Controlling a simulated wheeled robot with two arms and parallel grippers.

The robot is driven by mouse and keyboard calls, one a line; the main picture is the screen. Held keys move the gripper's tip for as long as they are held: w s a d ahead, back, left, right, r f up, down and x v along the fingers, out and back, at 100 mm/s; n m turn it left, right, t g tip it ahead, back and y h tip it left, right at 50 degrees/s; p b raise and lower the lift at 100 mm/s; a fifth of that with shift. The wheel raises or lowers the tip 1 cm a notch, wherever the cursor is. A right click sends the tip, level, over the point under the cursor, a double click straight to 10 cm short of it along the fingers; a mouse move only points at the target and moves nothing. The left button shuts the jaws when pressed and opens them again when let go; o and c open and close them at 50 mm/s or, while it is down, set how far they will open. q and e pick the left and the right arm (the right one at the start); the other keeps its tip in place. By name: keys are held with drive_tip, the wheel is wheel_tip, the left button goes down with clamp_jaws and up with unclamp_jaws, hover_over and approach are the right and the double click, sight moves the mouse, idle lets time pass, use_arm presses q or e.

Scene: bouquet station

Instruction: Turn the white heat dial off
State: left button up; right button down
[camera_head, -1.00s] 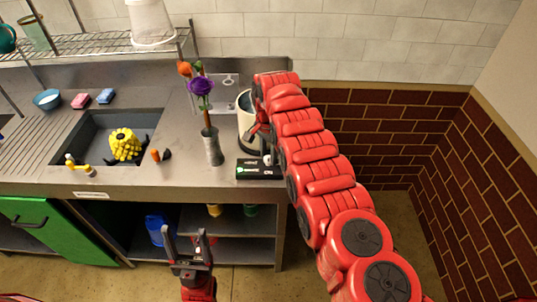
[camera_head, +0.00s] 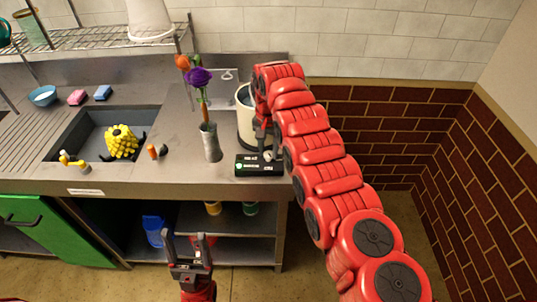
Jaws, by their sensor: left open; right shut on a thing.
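The white heat dial (camera_head: 268,156) is a small pale knob on the right part of a black control box (camera_head: 258,169) at the counter's front edge. A green mark glows on the left of the box. My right gripper (camera_head: 266,150) reaches down over the box, its fingers shut on the dial; the arm partly hides the contact. The dial's exact setting is too small to read. My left gripper (camera_head: 187,241) is open and empty, low in front of the counter, away from the box.
A cream pot (camera_head: 245,120) stands right behind the box. A grey vase (camera_head: 210,143) with flowers stands to its left. The sink (camera_head: 84,140) holds a yellow, bumpy object (camera_head: 121,141). A brick wall (camera_head: 400,135) is at the right.

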drive_tip(key=shift+f+n+b, duration=0.15)
drive_tip(key=shift+n+b, duration=0.35)
drive_tip(key=shift+n, duration=1.3)
drive_tip(key=n, duration=0.4)
drive_tip(key=shift+n, duration=2.5)
drive_tip(key=c, duration=0.5)
unclamp_jaws()
drive_tip(key=shift+r, duration=0.2)
